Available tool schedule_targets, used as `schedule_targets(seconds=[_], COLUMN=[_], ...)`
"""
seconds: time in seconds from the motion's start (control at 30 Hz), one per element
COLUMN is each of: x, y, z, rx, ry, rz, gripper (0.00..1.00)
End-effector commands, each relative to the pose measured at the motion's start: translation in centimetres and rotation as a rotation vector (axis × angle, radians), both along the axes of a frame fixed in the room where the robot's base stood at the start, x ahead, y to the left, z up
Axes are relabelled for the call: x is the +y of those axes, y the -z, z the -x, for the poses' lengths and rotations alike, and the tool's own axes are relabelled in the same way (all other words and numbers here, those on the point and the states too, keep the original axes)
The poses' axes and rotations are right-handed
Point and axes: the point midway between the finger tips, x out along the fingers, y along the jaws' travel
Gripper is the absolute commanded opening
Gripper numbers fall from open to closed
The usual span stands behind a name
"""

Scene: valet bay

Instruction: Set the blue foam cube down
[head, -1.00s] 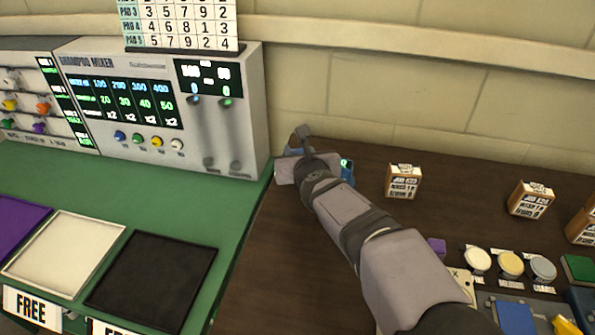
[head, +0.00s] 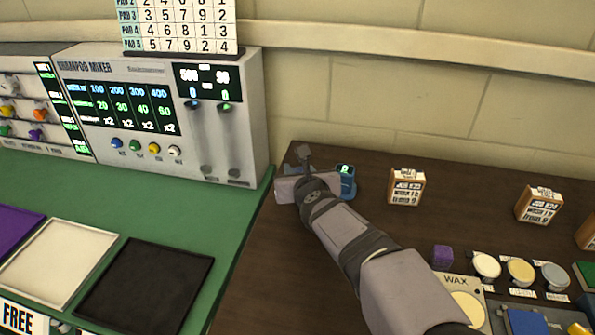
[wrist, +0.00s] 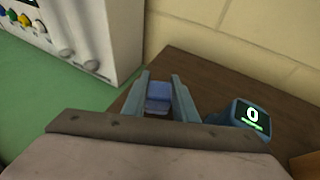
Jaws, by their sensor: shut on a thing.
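The blue foam cube (wrist: 158,98) shows between the two fingers of my gripper (wrist: 160,95) in the wrist view. My gripper is shut on it. The cube is over the brown counter, near the wall and beside the grey mixer; I cannot tell whether its underside touches the wood. In the head view my gripper (head: 296,168) is at the back left of the brown counter, and my own wrist hides most of the fingers and the cube.
A blue device with a lit display (head: 346,182) stands just right of my gripper; it also shows in the wrist view (wrist: 250,120). The shampoo mixer (head: 150,110) stands left on the green counter (head: 215,225). A small labelled box (head: 407,187) stands further right. Brown counter (head: 285,260) in front is clear.

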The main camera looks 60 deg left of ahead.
Motion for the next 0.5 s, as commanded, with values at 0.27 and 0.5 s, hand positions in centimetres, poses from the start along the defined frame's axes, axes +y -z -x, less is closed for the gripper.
schedule_targets(seconds=[0.27, 0.5], x=[0.0, 0.0], y=[0.26, 0.22], z=[0.0, 0.0], rx=[0.0, 0.0], ry=[0.0, 0.0], rz=[0.0, 0.0], gripper=[0.45, 0.45])
